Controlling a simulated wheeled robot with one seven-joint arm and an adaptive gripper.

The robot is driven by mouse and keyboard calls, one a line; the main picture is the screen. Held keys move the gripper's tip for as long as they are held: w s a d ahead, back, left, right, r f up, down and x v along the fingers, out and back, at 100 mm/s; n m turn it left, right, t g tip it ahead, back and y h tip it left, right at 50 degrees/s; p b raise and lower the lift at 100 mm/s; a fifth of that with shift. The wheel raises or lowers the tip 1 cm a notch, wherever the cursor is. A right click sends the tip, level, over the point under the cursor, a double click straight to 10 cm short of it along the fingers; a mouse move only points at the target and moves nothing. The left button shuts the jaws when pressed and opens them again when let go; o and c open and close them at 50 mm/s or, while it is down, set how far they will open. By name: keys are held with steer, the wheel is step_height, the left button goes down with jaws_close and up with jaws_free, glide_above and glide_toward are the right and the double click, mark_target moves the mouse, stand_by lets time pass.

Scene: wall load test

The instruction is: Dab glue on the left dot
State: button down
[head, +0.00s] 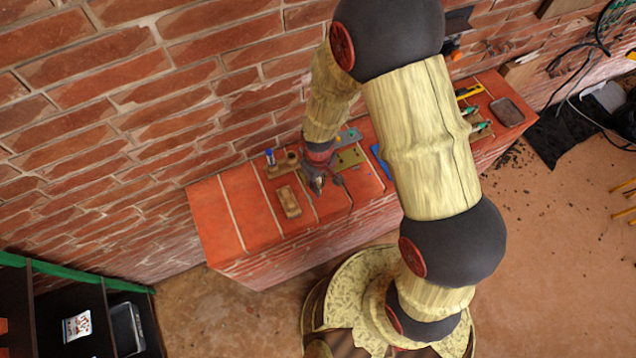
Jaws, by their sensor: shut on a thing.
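My gripper (317,182) is low over the brick-red bench top (221,213), pointing down. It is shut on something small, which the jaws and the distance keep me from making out. No dot can be made out in this view. A small upright thing with a blue top (269,156) stands at the left end of a brown wooden piece (285,166), left of my gripper. I cannot tell whether it is glue. A brown wooden block (289,201) lies to the left of my gripper, nearer the bench's front edge.
An olive plate (350,158), a teal plate (348,137) and a blue piece (379,161) lie right of my gripper. A yellow tool (468,91), green-tipped tools (482,128) and a tray (507,112) are at the right end. A brick wall (190,90) rises behind. The bench's left end is clear.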

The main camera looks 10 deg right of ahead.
steer(key=shift+f+b, duration=0.4)
steer(key=shift+f, duration=0.1)
stand_by(1.0)
stand_by(0.3)
steer(key=shift+r+p, duration=2)
steer(key=shift+r, duration=1.05)
